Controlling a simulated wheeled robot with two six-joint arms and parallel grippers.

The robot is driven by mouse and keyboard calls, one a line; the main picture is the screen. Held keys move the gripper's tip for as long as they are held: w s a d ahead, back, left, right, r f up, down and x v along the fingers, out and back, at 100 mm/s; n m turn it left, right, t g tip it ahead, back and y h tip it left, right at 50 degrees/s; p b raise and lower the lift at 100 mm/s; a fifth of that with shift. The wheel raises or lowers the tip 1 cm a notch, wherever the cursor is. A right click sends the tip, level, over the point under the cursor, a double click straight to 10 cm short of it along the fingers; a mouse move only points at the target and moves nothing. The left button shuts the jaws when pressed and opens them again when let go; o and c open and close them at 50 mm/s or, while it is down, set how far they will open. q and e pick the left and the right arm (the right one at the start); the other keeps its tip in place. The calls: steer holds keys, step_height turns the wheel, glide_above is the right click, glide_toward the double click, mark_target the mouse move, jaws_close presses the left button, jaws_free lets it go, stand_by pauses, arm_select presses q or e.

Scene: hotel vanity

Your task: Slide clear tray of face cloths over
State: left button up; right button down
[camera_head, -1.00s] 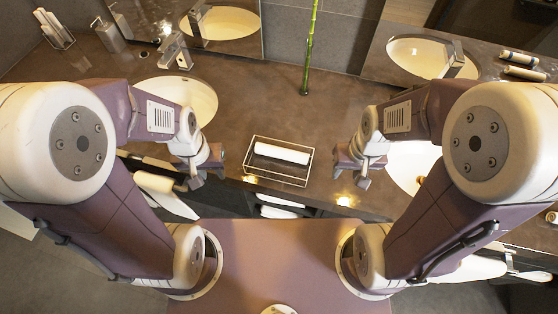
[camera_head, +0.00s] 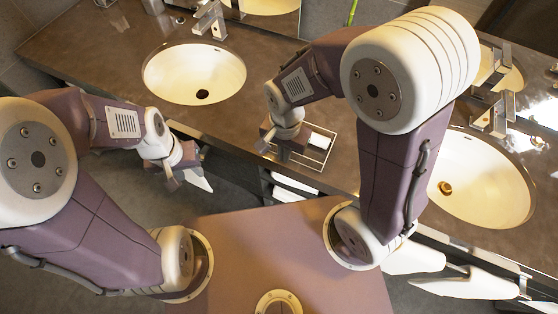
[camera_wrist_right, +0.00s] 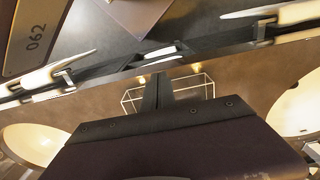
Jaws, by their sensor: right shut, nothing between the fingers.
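The clear tray (camera_head: 329,155) has a thin pale wire-like outline and lies near the counter's front edge. A white rolled cloth (camera_head: 322,140) shows in it, and the tray's left part is hidden behind my right gripper (camera_head: 270,146). In the right wrist view my right gripper (camera_wrist_right: 158,85) is shut and empty, with its fingers across the middle of the tray outline (camera_wrist_right: 129,98). I cannot tell whether they touch the tray.
A round sink (camera_head: 194,73) with a faucet (camera_head: 211,20) lies left of the tray, and another sink (camera_head: 480,182) lies to the right. White towels (camera_head: 292,183) sit on a shelf below the counter. The counter (camera_head: 120,45) is bare around the left sink.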

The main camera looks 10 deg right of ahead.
mark_target(289, 164)
steer(key=f, duration=0.3)
steer(key=w+d+f, duration=0.1)
steer(key=f, duration=0.2)
steer(key=w+f, duration=0.1)
steer(key=f, duration=0.3)
steer(key=shift+w+d, duration=0.2)
steer(key=shift+d, duration=0.15)
steer(key=shift+w+d, duration=0.35)
steer(key=shift+w, duration=0.05)
